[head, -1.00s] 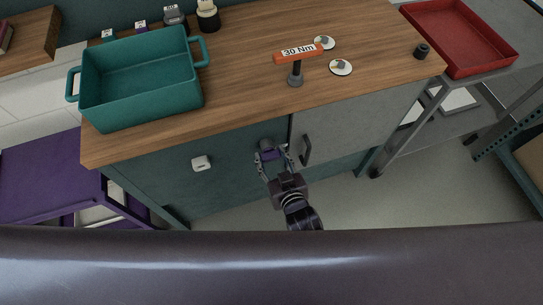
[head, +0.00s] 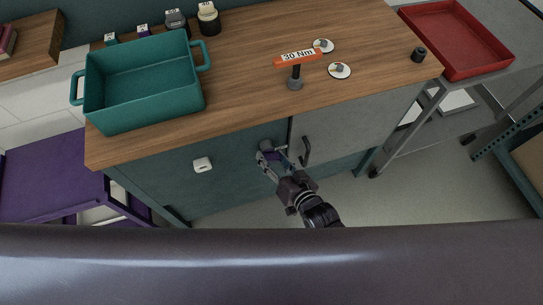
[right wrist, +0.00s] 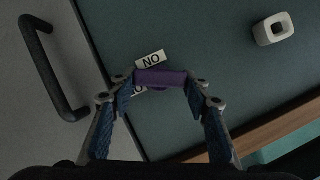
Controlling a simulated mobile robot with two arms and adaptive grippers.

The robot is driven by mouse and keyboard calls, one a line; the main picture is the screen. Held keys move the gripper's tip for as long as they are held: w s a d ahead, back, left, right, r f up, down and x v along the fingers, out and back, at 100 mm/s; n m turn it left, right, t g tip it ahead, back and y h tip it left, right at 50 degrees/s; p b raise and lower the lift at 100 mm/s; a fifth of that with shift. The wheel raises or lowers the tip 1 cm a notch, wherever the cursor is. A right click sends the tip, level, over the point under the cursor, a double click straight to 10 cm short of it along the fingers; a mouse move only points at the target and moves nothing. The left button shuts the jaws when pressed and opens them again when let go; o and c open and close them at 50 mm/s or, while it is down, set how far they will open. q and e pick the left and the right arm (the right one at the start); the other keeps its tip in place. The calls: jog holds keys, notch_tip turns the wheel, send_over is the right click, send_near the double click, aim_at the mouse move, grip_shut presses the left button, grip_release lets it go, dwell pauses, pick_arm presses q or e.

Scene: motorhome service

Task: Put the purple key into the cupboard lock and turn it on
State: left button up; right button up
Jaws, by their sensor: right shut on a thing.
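The purple key (right wrist: 160,78) is between the fingertips of my right gripper (right wrist: 162,92), which is shut on it. In the head view my right gripper (head: 273,159) is at the front of the cupboard (head: 235,168), just left of the door handle. A grey round part, likely the lock (head: 267,144), shows just above the fingers. In the right wrist view the lock is hidden behind the key, so I cannot tell how deep the key sits. White labels, one reading "NO" (right wrist: 151,60), show around the key. My left gripper is not in view.
A dark door handle (head: 306,151) is close to the right of my gripper. A white square fitting (head: 202,164) sits on the door to the left. The wooden top holds a teal bin (head: 147,107) and an orange "30 Nm" sign (head: 298,57). A red tray (head: 450,62) stands at right.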

jog(key=shift+d+f+m, duration=0.1)
jog(key=shift+f+m, duration=0.05)
jog(key=shift+m, duration=0.15)
jog(key=shift+m+y, duration=0.3)
jog(key=m+y+b, duration=0.1)
jog(key=b, duration=0.2)
jog(key=shift+w+d+m, duration=0.1)
jog(key=shift+m, duration=0.3)
jog(key=m+y+b, duration=0.1)
jog(key=m+b, duration=0.1)
jog(key=b, duration=0.2)
jog(key=shift+f+m+y, duration=0.1)
jog(key=shift+m+y, duration=0.2)
jog(key=shift+y, duration=0.1)
jog(key=shift+m+t+b, duration=0.4)
jog(key=shift+b, duration=0.5)
